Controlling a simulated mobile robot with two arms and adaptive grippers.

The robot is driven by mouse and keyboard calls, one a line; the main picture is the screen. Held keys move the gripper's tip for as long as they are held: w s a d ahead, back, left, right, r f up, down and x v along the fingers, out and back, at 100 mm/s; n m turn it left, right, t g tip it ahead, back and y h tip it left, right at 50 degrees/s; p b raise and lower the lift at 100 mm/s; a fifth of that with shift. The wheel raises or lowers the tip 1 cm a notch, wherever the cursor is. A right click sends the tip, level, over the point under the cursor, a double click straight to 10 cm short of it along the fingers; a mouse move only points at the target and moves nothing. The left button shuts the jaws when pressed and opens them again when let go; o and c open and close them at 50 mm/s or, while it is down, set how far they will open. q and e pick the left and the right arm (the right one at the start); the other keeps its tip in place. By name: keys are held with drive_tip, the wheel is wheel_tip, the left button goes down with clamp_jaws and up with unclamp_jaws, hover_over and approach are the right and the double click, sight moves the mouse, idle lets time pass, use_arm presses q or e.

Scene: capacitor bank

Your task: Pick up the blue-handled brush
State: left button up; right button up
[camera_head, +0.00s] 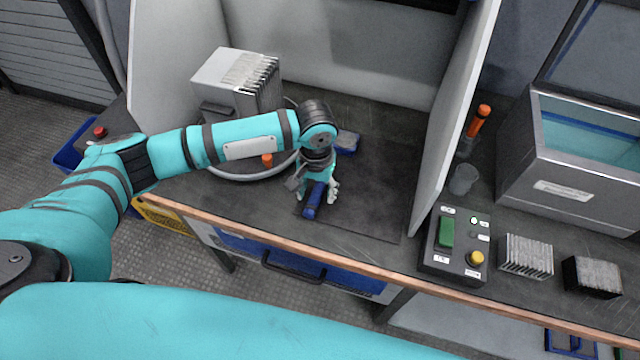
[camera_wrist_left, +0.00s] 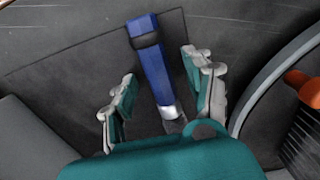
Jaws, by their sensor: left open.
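The brush's blue handle (camera_head: 313,200) lies on the dark mat of the workbench, in front of and partly under my left gripper (camera_head: 317,189). In the left wrist view the blue handle (camera_wrist_left: 153,72), with a dark band and a silver collar, runs between the two fingers of the left gripper (camera_wrist_left: 160,66). The fingers are apart, one on each side, with visible gaps to the handle. The brush's head end is hidden by the gripper body. My right gripper is not in view.
A grey finned unit (camera_head: 237,82) stands behind my left arm, with a grey hose ring and an orange part (camera_head: 267,160) nearby. A small blue block (camera_head: 347,142) lies behind the gripper. A white panel (camera_head: 455,125) bounds the right side. The mat right of the gripper is clear.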

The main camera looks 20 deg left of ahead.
use_arm(q)
drive_tip(key=shift+f, duration=0.1)
clamp_jaws()
idle(0.3)
